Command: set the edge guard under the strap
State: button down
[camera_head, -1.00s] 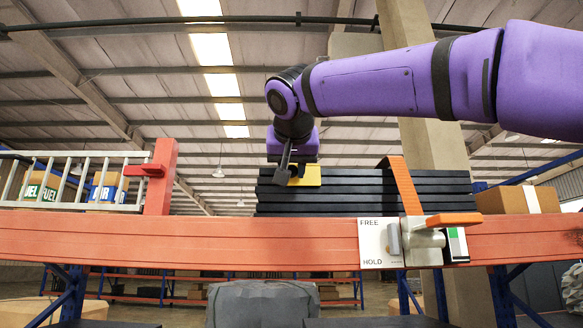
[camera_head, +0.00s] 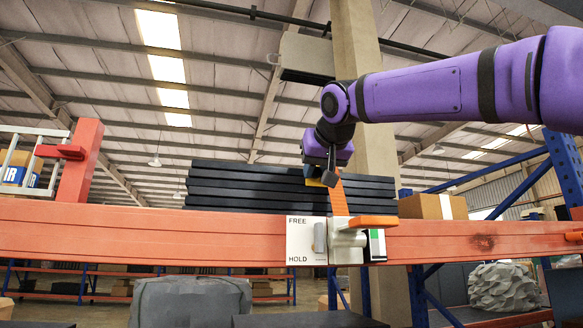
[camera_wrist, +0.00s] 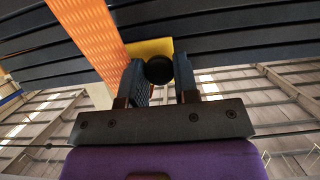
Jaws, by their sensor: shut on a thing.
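The edge guard (camera_wrist: 149,47) is a yellow piece, seen in the wrist view between my gripper's fingers and against the dark stack. A black round knob in front hides part of it. My gripper (camera_head: 330,178) is shut on it, at the stack's upper front edge. In the head view only a sliver of yellow shows. The orange strap (camera_head: 339,197) runs over the dark stack (camera_head: 240,188) and down its front. In the wrist view the strap (camera_wrist: 88,32) lies just left of the guard. I cannot tell whether any of the guard is under the strap.
Below the strap, an orange beam (camera_head: 150,236) carries a FREE/HOLD plate (camera_head: 299,241) and a ratchet with an orange lever (camera_head: 373,221). A red post (camera_head: 80,163) stands at left. A cardboard box (camera_head: 432,206) sits right of the stack.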

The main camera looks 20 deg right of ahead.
jog(key=shift+d, duration=0.7)
jog(key=c, duration=0.9)
grip_release()
jog(key=shift+o, duration=0.2)
jog(key=v, duration=1)
jog(key=shift+s+r, duration=0.2)
jog(key=shift+s, duration=0.15)
